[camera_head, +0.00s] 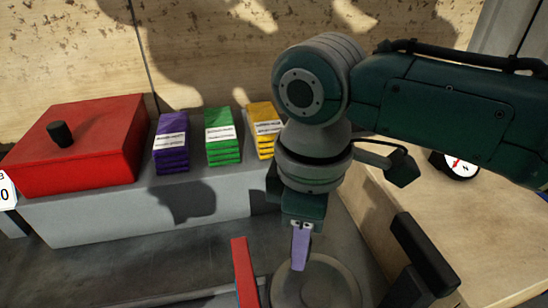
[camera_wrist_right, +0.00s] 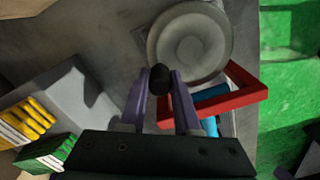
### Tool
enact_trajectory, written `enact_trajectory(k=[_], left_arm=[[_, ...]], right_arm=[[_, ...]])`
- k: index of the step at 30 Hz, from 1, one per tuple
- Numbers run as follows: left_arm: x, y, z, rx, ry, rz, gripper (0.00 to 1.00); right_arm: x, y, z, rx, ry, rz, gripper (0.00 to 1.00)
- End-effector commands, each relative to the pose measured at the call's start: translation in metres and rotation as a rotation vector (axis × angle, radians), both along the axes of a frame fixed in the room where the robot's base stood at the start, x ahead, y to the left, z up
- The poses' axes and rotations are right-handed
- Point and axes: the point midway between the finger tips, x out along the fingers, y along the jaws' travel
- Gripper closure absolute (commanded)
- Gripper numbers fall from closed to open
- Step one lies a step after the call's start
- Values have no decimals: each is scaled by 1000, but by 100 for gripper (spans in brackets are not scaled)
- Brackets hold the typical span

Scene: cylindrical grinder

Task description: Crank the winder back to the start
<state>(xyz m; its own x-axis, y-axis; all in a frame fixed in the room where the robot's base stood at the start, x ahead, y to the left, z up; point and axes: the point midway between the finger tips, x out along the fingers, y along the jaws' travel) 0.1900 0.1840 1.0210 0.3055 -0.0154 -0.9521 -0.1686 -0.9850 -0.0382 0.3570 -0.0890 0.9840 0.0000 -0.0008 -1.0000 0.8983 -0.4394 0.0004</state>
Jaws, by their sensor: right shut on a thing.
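The winder shows as a round grey wheel (camera_head: 330,285) at the bottom of the head view. It also shows in the right wrist view (camera_wrist_right: 190,48), with raised rings on its face. A round black knob (camera_wrist_right: 160,79) sits at the wheel's near edge in that view. My right gripper (camera_wrist_right: 161,84) is shut on the knob, one purple finger on each side. In the head view, my right gripper (camera_head: 300,248) points down over the wheel's upper left edge, and the knob is hidden there. My left gripper is not in view.
A red bar (camera_head: 243,272) stands left of the wheel; the wrist view shows a red frame (camera_wrist_right: 245,92) around a blue cylinder (camera_wrist_right: 212,98). A red box (camera_head: 85,150) and purple (camera_head: 170,148), green (camera_head: 222,140) and yellow stacks (camera_head: 265,130) stand behind. A dial gauge (camera_head: 458,164) is at right.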

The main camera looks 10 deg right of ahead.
Motion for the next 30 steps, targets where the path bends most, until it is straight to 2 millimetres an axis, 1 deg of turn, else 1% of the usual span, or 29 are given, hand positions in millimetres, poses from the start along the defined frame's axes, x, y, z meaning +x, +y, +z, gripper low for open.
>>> enact_trajectory(k=[1, 6, 21, 30], left_arm=[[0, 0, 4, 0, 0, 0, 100], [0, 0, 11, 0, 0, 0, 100], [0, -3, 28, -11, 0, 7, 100], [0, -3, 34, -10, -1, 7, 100]], right_arm=[[0, 3, 3, 0, 0, 37, 100], [-3, 10, 3, 1, 1, 193, 100], [-15, 29, 2, 3, 0, 652, 100], [-22, 34, 2, 4, -2, 839, 100]])
